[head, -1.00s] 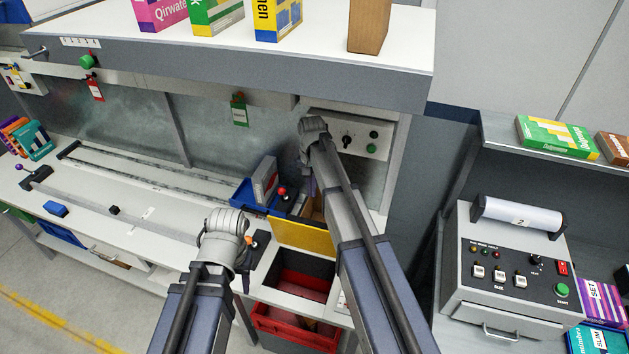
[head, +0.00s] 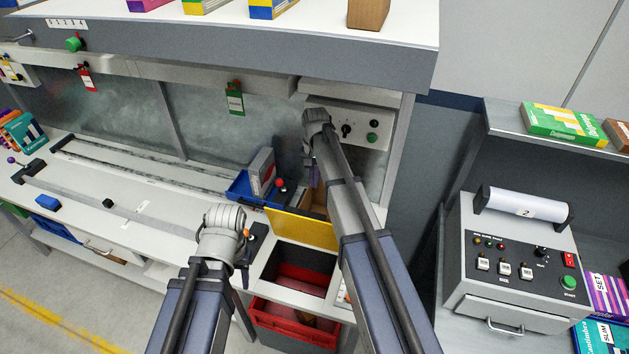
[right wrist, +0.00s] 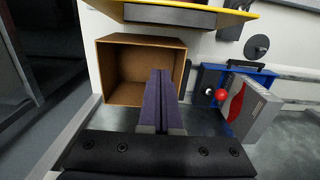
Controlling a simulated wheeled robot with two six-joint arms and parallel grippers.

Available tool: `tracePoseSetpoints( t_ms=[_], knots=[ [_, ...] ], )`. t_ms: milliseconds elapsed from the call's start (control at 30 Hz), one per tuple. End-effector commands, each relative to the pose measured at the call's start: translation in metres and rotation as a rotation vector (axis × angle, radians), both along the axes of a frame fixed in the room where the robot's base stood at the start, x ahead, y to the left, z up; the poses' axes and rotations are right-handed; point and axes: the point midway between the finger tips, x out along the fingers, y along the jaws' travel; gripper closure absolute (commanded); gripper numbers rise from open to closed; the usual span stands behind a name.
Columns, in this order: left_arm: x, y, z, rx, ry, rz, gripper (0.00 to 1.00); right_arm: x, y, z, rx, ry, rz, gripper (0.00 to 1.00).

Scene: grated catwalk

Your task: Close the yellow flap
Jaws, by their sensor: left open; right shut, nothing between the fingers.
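The yellow flap (head: 300,228) stands raised at the back edge of a square opening (head: 262,268) in the white bench, and red shows down inside the opening. In the right wrist view the flap's yellow edge (right wrist: 215,8) crosses the top, with a dark block on its face.
The cardboard box (right wrist: 113,70) stands behind the flap. A red crate (head: 290,326) sits below the opening. A shelf overhangs the bench. A control machine (head: 515,255) stands right.

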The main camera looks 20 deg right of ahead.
Motion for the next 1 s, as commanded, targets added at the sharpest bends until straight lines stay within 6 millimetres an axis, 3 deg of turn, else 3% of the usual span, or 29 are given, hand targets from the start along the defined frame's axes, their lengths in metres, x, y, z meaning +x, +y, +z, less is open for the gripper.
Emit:
tracePoseSetpoints(
  t_ms=[33,333,400,533,1000],
  knots=[
    [0.0,0.0,-0.016,0.0,0.0,-0.002,0.55,0.0,0.0,-0.016,0.0,0.0,0.0,1.0],
    [0.0,0.0,-0.057,0.002,0.001,-0.012,0.55,-0.002,0.001,-0.057,0.0,0.0,0.0,1.0],
    [0.0,0.0,-0.052,0.002,0.001,-0.013,0.55,-0.019,0.011,-0.052,0.0,0.0,0.002,1.0],
    [0.0,0.0,-0.055,0.002,0.001,-0.013,0.55,-0.032,0.02,-0.055,0.0,0.0,0.001,1.0],
    [0.0,0.0,-0.055,0.002,0.001,-0.013,0.55,-0.035,0.024,-0.055,-0.002,-0.002,0.0,1.0]
  ],
)
